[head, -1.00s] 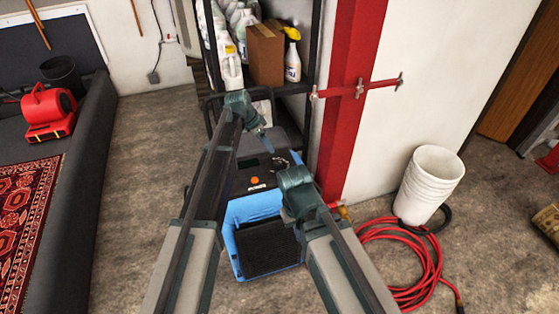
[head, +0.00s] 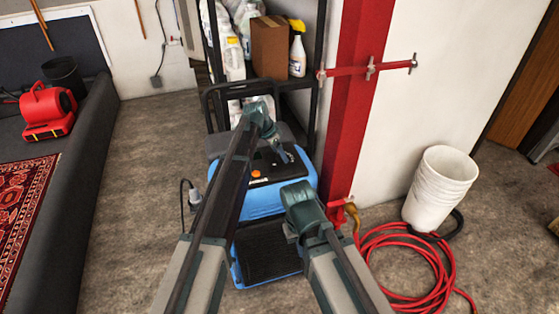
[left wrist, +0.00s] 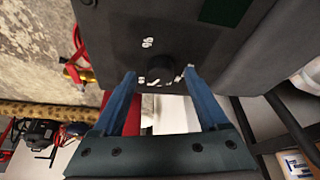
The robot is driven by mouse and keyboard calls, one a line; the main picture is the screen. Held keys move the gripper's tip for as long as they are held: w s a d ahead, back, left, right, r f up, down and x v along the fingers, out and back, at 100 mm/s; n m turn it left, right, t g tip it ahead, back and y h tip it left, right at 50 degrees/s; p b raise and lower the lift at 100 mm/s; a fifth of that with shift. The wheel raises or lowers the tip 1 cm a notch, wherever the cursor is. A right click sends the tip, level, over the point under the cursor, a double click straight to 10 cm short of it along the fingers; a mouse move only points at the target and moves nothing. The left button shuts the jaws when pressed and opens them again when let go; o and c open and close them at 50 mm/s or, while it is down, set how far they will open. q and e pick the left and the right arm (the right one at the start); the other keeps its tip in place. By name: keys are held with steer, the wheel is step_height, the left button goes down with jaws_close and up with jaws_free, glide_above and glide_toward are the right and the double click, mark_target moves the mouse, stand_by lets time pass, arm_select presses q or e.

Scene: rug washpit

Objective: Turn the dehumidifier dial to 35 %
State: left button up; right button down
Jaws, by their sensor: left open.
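The blue dehumidifier (head: 262,204) stands upright on the floor, with a dark control panel (head: 266,172) on top that bears an orange button. My left gripper (head: 286,156) is over the right part of this panel. In the left wrist view the round black dial (left wrist: 160,68) shows on the dark panel, with white marks around it. My open left gripper (left wrist: 160,75) has a blue finger on each side of the dial. I cannot tell whether the fingers touch it or which mark it points to. My right arm reaches in front of the dehumidifier, but its fingers are hidden.
A shelf rack with bottles and a cardboard box (head: 270,46) stands behind the dehumidifier. A red-striped wall corner (head: 350,110) is close on its right. A red hose (head: 408,272) and white bucket (head: 440,186) are at right.

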arm_select(q)
steer(key=shift+w+d+f, duration=0.1)
steer(key=shift+f, duration=0.25)
steer(key=shift+r, duration=0.1)
arm_select(e)
steer(key=shift+f, duration=0.3)
arm_select(q)
jaws_close()
